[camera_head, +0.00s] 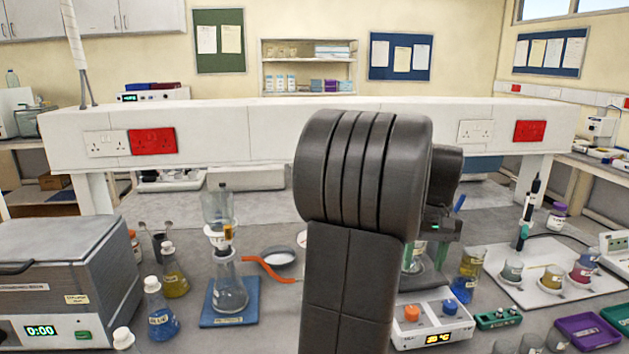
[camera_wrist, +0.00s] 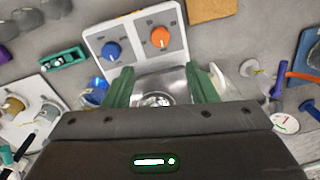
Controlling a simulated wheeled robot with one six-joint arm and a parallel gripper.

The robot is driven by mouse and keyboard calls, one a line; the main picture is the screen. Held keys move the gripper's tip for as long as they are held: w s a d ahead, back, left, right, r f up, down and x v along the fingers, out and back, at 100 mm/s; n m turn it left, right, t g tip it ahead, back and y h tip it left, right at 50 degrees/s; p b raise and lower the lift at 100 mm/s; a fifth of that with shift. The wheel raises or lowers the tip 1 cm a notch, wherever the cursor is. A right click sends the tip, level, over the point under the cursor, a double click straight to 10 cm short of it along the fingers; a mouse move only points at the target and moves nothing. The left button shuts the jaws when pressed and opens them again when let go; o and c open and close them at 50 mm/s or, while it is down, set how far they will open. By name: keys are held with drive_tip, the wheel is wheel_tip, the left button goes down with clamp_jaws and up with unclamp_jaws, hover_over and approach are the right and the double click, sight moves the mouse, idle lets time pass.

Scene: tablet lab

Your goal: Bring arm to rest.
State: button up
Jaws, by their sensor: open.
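My arm rises in the middle of the head view and hides much of the bench behind it. My gripper (camera_wrist: 162,84) shows in the wrist view with its two green fingers apart and nothing held between them. Its body shows partly in the head view (camera_head: 440,228), just right of my arm link. The gripper is over the back of the white hotplate (camera_head: 432,318), which has an orange and a blue knob; the hotplate also shows in the wrist view (camera_wrist: 135,42). A glass beaker (camera_head: 413,260) stands under the gripper, mostly hidden.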

sight(412, 310)
drive_tip(key=f, duration=1.3)
drive_tip(key=shift+a, duration=0.25)
drive_tip(key=m, duration=0.2)
drive_tip(key=shift+m+b, duration=0.3)
drive_tip(key=m+b, duration=0.1)
drive_tip(key=m, duration=0.4)
drive_tip(key=m+b, duration=0.2)
drive_tip(key=m, duration=0.2)
drive_tip(key=shift+s+m, duration=0.1)
drive_tip(key=shift+m, duration=0.3)
drive_tip(key=m+b, duration=0.2)
drive_tip(key=m, duration=0.1)
drive_tip(key=shift+m, duration=0.4)
drive_tip(key=shift+r, duration=0.75)
drive_tip(key=shift+s+a, duration=0.1)
drive_tip(key=shift+a, duration=0.05)
